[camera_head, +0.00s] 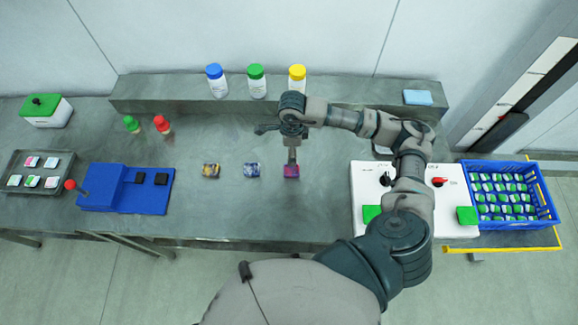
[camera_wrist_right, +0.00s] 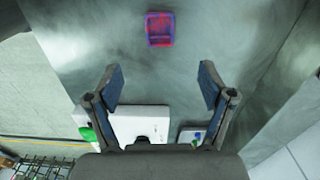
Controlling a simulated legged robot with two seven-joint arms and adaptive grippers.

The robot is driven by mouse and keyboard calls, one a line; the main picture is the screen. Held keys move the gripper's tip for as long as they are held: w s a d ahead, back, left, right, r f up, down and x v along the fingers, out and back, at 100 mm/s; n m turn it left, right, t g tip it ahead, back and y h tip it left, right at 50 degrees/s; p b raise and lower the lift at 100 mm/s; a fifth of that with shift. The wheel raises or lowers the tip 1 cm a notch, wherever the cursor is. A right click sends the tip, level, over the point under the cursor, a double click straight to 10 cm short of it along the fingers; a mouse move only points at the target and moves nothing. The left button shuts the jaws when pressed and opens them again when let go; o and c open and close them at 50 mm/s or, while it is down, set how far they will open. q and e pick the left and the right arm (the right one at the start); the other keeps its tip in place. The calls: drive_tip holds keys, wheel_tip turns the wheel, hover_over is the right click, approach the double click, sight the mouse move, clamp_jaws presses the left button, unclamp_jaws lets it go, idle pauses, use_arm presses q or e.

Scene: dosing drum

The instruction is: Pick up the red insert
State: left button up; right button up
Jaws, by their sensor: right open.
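The red insert (camera_head: 291,172) is a small red block with purple-blue edges, lying on the grey bench in front of my right arm. In the right wrist view the red insert (camera_wrist_right: 160,29) is near the top centre, beyond the fingertips and apart from them. My right gripper (camera_head: 292,155) points down at the insert in the head view, and its exact height above it is hard to tell. In the right wrist view the right gripper (camera_wrist_right: 161,84) is open, with nothing between its fingers. My left gripper is not in view.
A blue-purple insert (camera_head: 252,170) and a yellowish insert (camera_head: 211,170) lie to the left. A blue fixture (camera_head: 105,201) stands farther left. A white box (camera_head: 361,180) and a blue crate (camera_head: 550,218) are right. Bottles stand on the back ledge (camera_head: 150,93).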

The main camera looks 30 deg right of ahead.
drive_tip(key=p, duration=0.1)
hover_over(290, 171)
drive_tip(key=f, duration=0.7)
drive_tip(key=shift+d+f, duration=0.1)
drive_tip(key=shift+d, duration=0.3)
drive_tip(key=shift+a+f, duration=0.35)
drive_tip(key=shift+f, duration=0.2)
wheel_tip(290, 171, down, 4)
drive_tip(key=shift+s+d+f+p, duration=0.1)
drive_tip(key=shift+f+p, duration=0.05)
drive_tip(key=shift+p, duration=0.6)
drive_tip(key=shift+d+f, duration=0.15)
drive_tip(key=shift+f, duration=0.1)
drive_tip(key=shift+d+f, duration=0.1)
drive_tip(key=shift+d, duration=0.15)
drive_tip(key=c, duration=0.3)
drive_tip(key=shift+a, duration=0.2)
drive_tip(key=c, duration=0.9)
drive_tip(key=shift+a, duration=0.25)
